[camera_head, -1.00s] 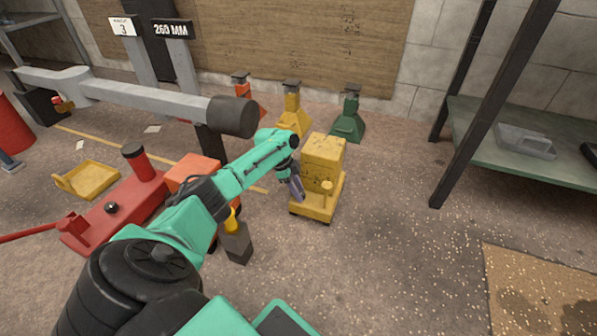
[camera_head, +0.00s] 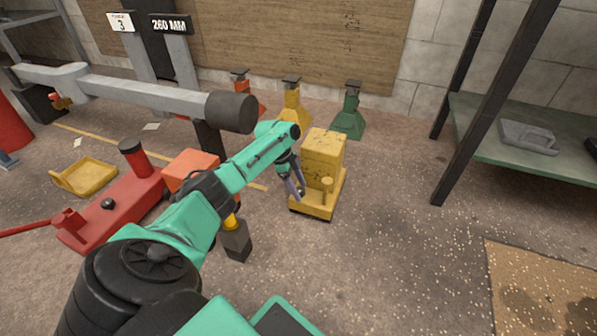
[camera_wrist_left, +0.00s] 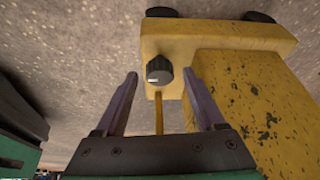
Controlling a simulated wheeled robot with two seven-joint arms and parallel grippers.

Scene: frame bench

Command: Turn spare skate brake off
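The yellow skate (camera_head: 316,204) stands on the floor in the middle of the head view, with a worn yellow block on its back part. A small yellow brake lever (camera_head: 327,184) rises from its front part. In the left wrist view, a dark round knob with a pale face (camera_wrist_left: 159,71) and a thin yellow stem (camera_wrist_left: 158,113) show on the skate. My left gripper (camera_head: 296,190) is open and empty, just left of the lever in the head view. In the wrist view its fingers (camera_wrist_left: 160,76) appear on either side of the knob, apart from it. My right gripper is out of view.
A red jack (camera_head: 115,207) and an orange block (camera_head: 190,170) are to the left. Red, yellow (camera_head: 292,108) and green (camera_head: 350,115) stands line the back wall. A grey beam (camera_head: 150,92) crosses at upper left. Floor right of the skate is clear up to a shelf (camera_head: 520,165).

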